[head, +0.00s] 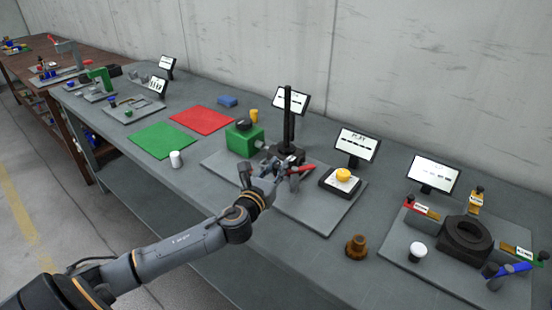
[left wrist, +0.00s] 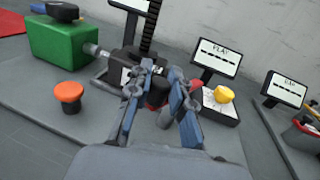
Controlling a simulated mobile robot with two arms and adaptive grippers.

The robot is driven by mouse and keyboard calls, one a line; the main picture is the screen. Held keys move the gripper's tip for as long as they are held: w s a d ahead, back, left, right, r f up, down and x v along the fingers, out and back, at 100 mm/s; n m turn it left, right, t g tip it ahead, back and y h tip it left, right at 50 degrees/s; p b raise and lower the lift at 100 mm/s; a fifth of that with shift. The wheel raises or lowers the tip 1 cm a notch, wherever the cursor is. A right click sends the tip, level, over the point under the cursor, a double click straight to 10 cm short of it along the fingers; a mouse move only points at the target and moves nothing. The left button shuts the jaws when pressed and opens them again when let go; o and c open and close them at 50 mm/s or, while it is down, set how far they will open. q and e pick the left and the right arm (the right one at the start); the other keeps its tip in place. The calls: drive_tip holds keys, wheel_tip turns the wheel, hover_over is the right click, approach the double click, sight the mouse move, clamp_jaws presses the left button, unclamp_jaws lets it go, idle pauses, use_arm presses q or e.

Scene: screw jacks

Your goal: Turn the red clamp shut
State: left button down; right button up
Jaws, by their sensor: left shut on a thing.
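My left gripper (head: 283,168) reaches over the middle board, in front of the black post (head: 288,115). A red lever (head: 303,169) sticks out to the right of its fingers. In the left wrist view my left gripper (left wrist: 160,92) has its blue-grey fingers around a dark red part (left wrist: 157,99) at the foot of the post; they hide much of it, and I cannot tell how it joins the lever. A red clamp block (head: 422,209) with a pale label is also on the right board, left of the black ring (head: 466,240), away from my gripper. My right gripper is not in view.
A green box (head: 244,139) stands left of the post, and a yellow button (head: 343,175) on a box to its right. A brown knob (head: 356,246) stands near the table's front edge. Red (head: 202,119) and green (head: 160,139) mats lie to the left.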

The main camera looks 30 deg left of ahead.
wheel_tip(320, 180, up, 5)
drive_tip(key=p, duration=0.4)
use_arm(q)
drive_tip(key=d+n+g+y+b, duration=0.4)
drive_tip(key=d+n+g+y, duration=0.2)
drive_tip(key=n+g+y, duration=0.8)
drive_tip(key=shift+w+d+n+g+y, duration=0.2)
drive_tip(key=shift+d+n+g+y, duration=0.25)
drive_tip(key=shift+g, duration=0.65)
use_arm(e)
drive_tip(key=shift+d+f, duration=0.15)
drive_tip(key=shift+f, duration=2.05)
use_arm(q)
drive_tip(key=shift+r+n, duration=0.1)
drive_tip(key=shift+n, duration=0.15)
drive_tip(key=shift+a, duration=0.1)
drive_tip(key=c, duration=1.2)
unclamp_jaws()
